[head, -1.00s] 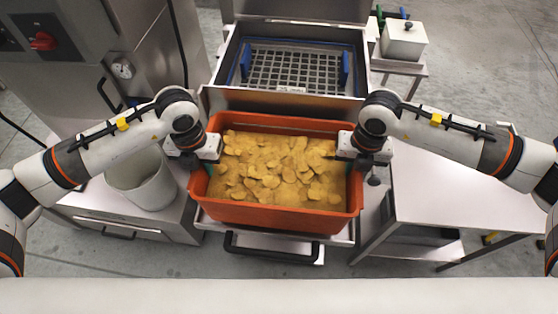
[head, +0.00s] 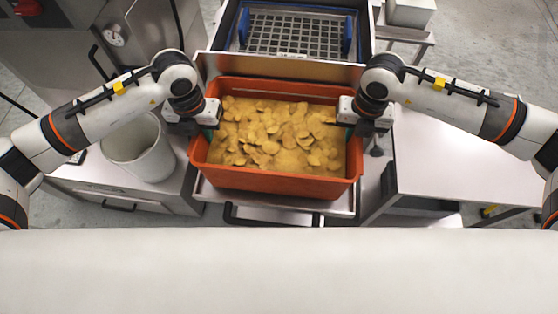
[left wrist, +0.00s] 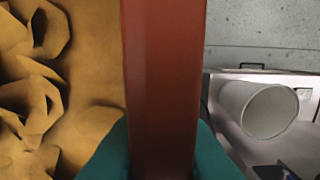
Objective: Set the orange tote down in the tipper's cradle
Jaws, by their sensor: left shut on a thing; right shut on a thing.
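The orange tote (head: 270,183), full of yellow-brown chips (head: 275,135), is level in the middle of the head view. It lies over a steel tray-like cradle (head: 340,205) with a black handle at its front. The tote hides most of the cradle, and I cannot tell whether its base touches it. My left gripper (head: 212,122) is shut on the tote's left wall. In the left wrist view the tote wall (left wrist: 163,90) stands between its teal fingertips. My right gripper (head: 350,123) is shut on the tote's right wall.
Behind the tote is a steel panel (head: 280,70) and a bin with a grid (head: 290,35). A white bucket (head: 140,150) stands on a steel cabinet at left. A bare steel table (head: 450,150) is at right. A box (head: 410,10) stands at the back right.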

